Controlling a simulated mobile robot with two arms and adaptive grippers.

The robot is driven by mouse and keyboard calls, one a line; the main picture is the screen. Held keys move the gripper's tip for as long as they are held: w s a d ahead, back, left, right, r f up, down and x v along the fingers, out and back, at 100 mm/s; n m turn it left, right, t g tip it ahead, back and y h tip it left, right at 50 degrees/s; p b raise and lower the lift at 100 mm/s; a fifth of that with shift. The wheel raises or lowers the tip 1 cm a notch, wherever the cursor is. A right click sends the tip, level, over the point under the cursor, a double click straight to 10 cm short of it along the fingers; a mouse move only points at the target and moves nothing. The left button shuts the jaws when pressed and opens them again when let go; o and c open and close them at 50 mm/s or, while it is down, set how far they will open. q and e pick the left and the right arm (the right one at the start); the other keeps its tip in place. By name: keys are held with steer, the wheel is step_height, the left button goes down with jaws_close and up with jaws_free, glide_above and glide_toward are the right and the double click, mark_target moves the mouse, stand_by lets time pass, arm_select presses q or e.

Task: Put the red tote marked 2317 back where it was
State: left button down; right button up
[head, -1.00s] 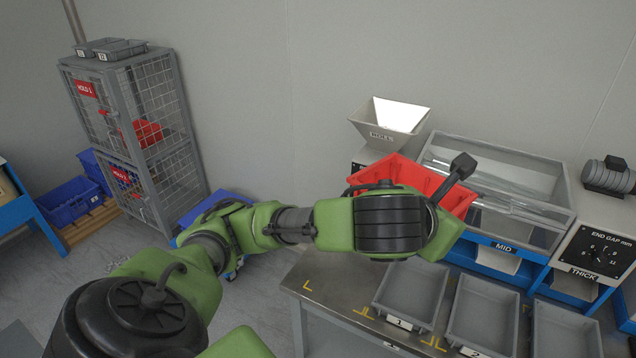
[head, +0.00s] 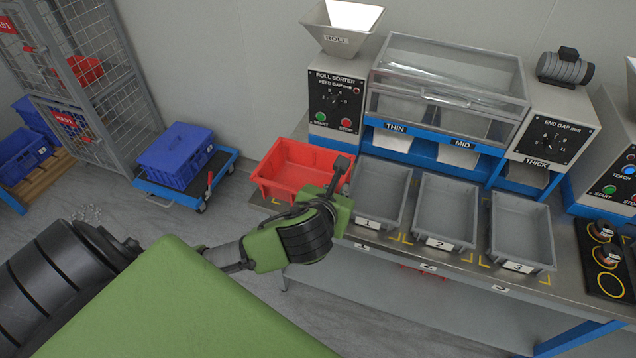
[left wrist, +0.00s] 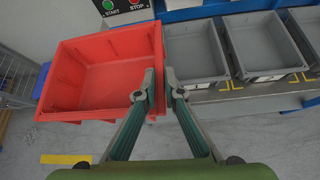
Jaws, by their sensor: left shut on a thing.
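A red tote (head: 300,168) is at the left end of the bench, left of grey tray 1. It looks empty and upright; no number on it is readable. It also shows in the left wrist view (left wrist: 100,75), with its front part over the floor. I cannot tell whether it rests on the bench. My left gripper (left wrist: 160,88) is shut on the tote's wall at its right front corner. My right gripper is not in view.
Grey trays 1 (head: 377,192), 2 (head: 445,207) and 3 (head: 521,230) stand on the bench, right of the tote. The roll sorter (head: 335,100) stands behind. A blue crate (head: 175,155) sits on a cart at left. Another red tote (head: 84,70) is in the mesh cage.

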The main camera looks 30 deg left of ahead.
arm_select(q)
steer(key=x, duration=0.3)
steer(key=r+x, duration=0.1)
steer(key=x, duration=0.2)
steer(key=a+x, duration=0.1)
steer(key=x, duration=0.2)
steer(key=shift+w+a, duration=0.15)
steer(key=shift+w, duration=0.35)
steer(key=shift+w+a+f, duration=0.3)
steer(key=shift+w+f, duration=0.5)
steer(key=shift+f, duration=0.7)
steer(key=shift+w+a+f, duration=0.3)
steer(key=shift+w+f, duration=0.45)
steer(key=shift+f, duration=0.8)
steer(key=shift+w+a+f, duration=0.3)
steer(key=shift+w+f, duration=0.5)
steer(key=shift+f, duration=0.7)
steer(key=c, duration=2.4)
jaws_free()
steer(key=shift+c, duration=0.2)
steer(key=shift+s, duration=0.1)
steer(key=v, duration=1.2)
steer(key=shift+d+p, duration=0.1)
steer(key=shift+p, duration=0.3)
